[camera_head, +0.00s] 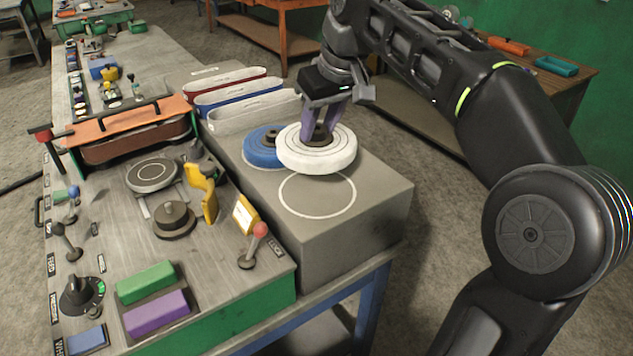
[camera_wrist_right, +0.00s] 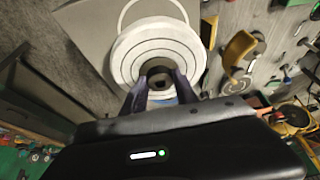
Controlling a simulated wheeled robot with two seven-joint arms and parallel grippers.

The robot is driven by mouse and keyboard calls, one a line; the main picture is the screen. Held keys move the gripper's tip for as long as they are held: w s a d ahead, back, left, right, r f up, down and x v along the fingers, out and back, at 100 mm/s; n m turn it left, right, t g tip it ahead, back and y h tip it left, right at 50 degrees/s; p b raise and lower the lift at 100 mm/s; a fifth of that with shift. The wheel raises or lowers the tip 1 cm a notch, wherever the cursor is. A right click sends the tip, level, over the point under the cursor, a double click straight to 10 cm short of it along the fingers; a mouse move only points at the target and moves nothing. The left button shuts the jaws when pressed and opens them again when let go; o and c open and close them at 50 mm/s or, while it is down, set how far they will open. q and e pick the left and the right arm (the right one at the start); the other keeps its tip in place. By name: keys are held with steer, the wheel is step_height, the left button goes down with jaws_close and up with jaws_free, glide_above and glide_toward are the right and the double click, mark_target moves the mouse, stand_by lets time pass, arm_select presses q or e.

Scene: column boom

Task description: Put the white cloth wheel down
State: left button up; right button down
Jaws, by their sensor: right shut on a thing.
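The white cloth wheel (camera_head: 316,152) is a thick round disc with stitched rings and a dark hub. My right gripper (camera_head: 321,134) is shut on its hub from above. In the right wrist view the wheel (camera_wrist_right: 157,50) sits between my purple fingers (camera_wrist_right: 160,88). It is over the grey block (camera_head: 385,205), behind a painted white circle (camera_head: 317,196). A blue wheel (camera_head: 264,148) lies beside it to the left, partly hidden by it. I cannot tell whether the white wheel touches the block or the blue wheel. My left gripper is not in view.
Several belts, one white (camera_head: 255,112), stand in slots behind the wheels. Left of the block are a yellow guard (camera_head: 203,190), a red-knobbed lever (camera_head: 254,245) and an orange-lidded machine (camera_head: 135,125). The painted circle is bare.

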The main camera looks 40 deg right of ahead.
mark_target(323, 142)
steer(key=shift+f, duration=2.75)
steer(key=shift+f+b, duration=0.3)
steer(key=shift+f, duration=1.6)
steer(key=shift+f, duration=0.15)
steer(key=c, duration=0.9)
jaws_free()
steer(key=shift+c, duration=0.2)
steer(key=shift+r, duration=0.2)
steer(key=v, duration=1.2)
steer(key=shift+p, duration=0.3)
